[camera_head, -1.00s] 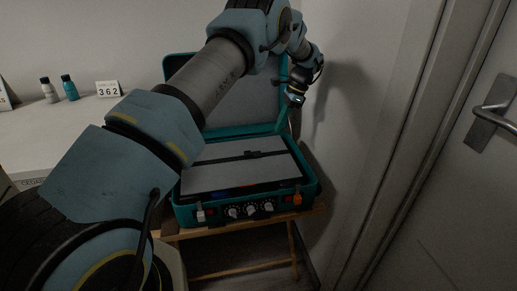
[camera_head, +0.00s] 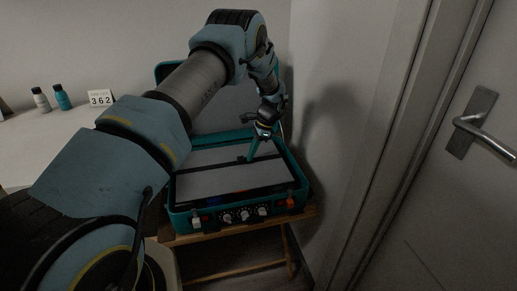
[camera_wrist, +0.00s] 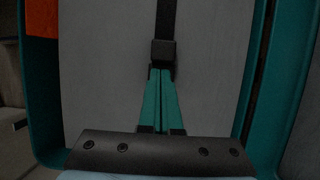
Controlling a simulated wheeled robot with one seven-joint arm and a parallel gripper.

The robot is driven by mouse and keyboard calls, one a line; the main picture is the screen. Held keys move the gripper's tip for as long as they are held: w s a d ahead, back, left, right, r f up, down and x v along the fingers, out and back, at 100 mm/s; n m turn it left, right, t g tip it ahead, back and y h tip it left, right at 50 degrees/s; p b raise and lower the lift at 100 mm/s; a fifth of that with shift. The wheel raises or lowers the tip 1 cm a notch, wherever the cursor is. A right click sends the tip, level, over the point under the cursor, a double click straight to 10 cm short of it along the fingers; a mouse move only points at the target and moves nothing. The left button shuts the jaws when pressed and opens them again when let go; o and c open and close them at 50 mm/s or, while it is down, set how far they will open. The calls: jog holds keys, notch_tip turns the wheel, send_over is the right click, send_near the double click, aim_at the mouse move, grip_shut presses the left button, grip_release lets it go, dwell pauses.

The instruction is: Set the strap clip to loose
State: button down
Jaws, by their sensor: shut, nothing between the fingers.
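The strap clip (camera_wrist: 163,51) is a small dark block on a black strap (camera_wrist: 166,18) that runs across the grey panel of the open teal case (camera_wrist: 43,130). In the wrist view, my gripper (camera_wrist: 161,71) has its two teal fingers together, tips at the clip's near edge. Whether they touch it I cannot tell. In the head view, my gripper (camera_head: 249,159) points down onto the strap (camera_head: 205,167) where the clip sits, and the fingers partly hide the clip. Nothing shows between the fingers.
The case (camera_head: 178,222) stands on a wooden stand (camera_head: 240,232); its front carries several knobs (camera_head: 245,214) and an orange latch (camera_head: 291,202). A wall and a door (camera_head: 440,200) are close on the right.

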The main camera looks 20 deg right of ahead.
aim_at(240, 159)
jog(key=shift+a, duration=0.1)
jog(key=shift+w+a, duration=0.15)
jog(key=shift+a, duration=0.75)
jog(key=shift+w+a, duration=0.1)
jog(key=shift+a, duration=0.8)
